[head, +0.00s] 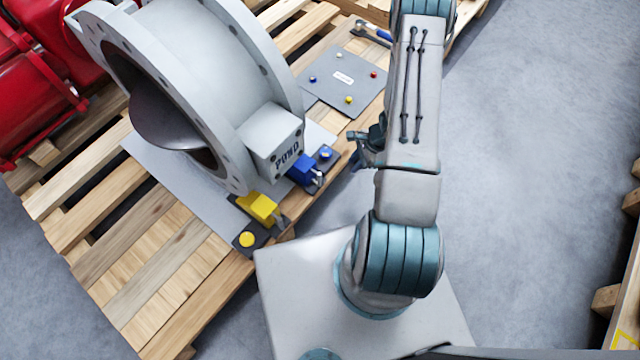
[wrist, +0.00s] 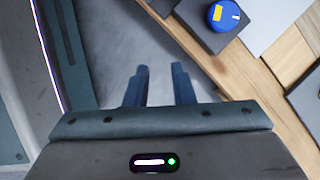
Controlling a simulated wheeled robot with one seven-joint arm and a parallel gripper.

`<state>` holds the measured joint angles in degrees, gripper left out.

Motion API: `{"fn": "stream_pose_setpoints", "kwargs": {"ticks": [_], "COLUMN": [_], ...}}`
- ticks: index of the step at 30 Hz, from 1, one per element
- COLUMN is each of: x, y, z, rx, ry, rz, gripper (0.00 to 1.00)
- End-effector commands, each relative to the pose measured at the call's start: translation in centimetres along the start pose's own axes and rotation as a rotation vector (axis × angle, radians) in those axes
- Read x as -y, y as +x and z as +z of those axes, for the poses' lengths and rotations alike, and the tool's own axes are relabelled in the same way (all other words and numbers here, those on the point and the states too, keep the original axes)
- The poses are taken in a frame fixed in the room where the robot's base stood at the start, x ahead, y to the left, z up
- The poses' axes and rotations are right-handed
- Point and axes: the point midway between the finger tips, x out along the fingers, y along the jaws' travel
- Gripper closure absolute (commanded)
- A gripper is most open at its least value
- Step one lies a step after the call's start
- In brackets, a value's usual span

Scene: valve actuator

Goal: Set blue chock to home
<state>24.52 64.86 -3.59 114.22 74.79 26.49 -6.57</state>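The blue chock (head: 302,170) sits on the pallet against the foot of the grey valve body (head: 272,145), with a metal bracket at its right end. A dark plate with a blue round knob (head: 325,152) is just beside it. My gripper (head: 362,150) hangs to the right of the chock, apart from it, beyond the pallet edge. In the wrist view my gripper (wrist: 160,88) has its two fingers apart with only floor between them. The blue knob (wrist: 223,15) shows there at the top on a dark block. The blue chock itself is not clearly seen there.
A yellow chock (head: 258,208) and a yellow knob (head: 247,239) are at the valve's near side. A grey board (head: 343,90) with coloured dots and an unreadable label lies behind. A blue-handled tool (head: 372,33) lies beyond it. Bare floor (head: 530,160) is open at right.

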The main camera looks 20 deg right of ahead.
Motion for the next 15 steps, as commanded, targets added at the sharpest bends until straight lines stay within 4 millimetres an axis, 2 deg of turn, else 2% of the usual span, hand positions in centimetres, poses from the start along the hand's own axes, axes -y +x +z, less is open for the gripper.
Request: {"fn": "stream_pose_setpoints", "kwargs": {"ticks": [1,2,7,11,15], "x": [-0.6,-0.9,-1.7,-1.6,-1.4], "y": [1.8,2.4,3.9,4.5,5.6], "z": [-1.0,-1.4,-2.2,-1.1,1.3], "rx": [-0.002,-0.003,-0.009,-0.01,-0.009], "ry": [0.029,0.044,0.085,0.086,0.084], "rz": [0.006,0.008,0.014,0.014,0.015], "gripper": [0.78,0.78,0.78,0.78,0.78]}}
